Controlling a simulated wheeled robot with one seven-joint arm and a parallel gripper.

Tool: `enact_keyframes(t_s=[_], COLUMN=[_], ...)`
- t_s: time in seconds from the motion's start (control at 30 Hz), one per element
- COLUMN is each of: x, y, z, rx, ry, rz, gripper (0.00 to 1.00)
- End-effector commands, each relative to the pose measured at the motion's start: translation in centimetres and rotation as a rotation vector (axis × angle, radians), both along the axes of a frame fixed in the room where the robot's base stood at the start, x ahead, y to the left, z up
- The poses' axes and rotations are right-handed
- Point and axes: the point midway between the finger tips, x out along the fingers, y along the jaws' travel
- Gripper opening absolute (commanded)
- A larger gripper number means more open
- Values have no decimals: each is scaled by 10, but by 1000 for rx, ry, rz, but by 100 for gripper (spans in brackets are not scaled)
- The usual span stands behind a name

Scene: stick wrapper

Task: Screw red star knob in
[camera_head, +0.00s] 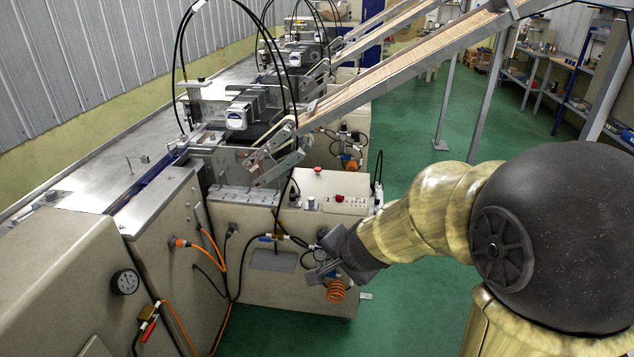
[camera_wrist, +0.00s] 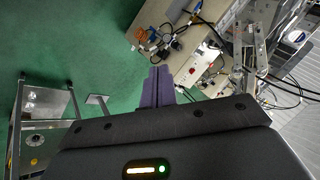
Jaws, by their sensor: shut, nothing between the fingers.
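I cannot make out a star-shaped red knob for certain. Small red parts show on the wrapper machine (camera_head: 258,185): a red button (camera_head: 318,169) on the control box top and a red switch (camera_head: 339,197) on its front. A red valve handle (camera_head: 149,331) is at the lower left. My gripper (camera_head: 318,272) is shut and empty, in front of the machine's lower front, by an orange coiled hose. In the wrist view, my gripper's fingers (camera_wrist: 158,82) are together, with green floor and the machine's edge beyond.
Orange and black hoses (camera_head: 208,245) hang along the machine's front. A pressure gauge (camera_head: 125,282) is at the left. A sloped conveyor (camera_head: 400,62) crosses above the machine on metal legs. The green floor (camera_head: 405,140) is open behind my arm.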

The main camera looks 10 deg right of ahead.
Motion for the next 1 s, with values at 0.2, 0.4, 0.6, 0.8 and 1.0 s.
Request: enact_keyframes(t_s=[0.2,0.4,0.6,0.8,1.0], x=[38,57,63,57,44], y=[-3,-9,-11,0,26], z=[-42,-77,-121,-170,-210], rx=[209,403,590,765,909], ry=[-70,-81,-30,93,277], rz=[-352,-682,-1013,-1334,-1610], gripper=[0,0,0,0,0])
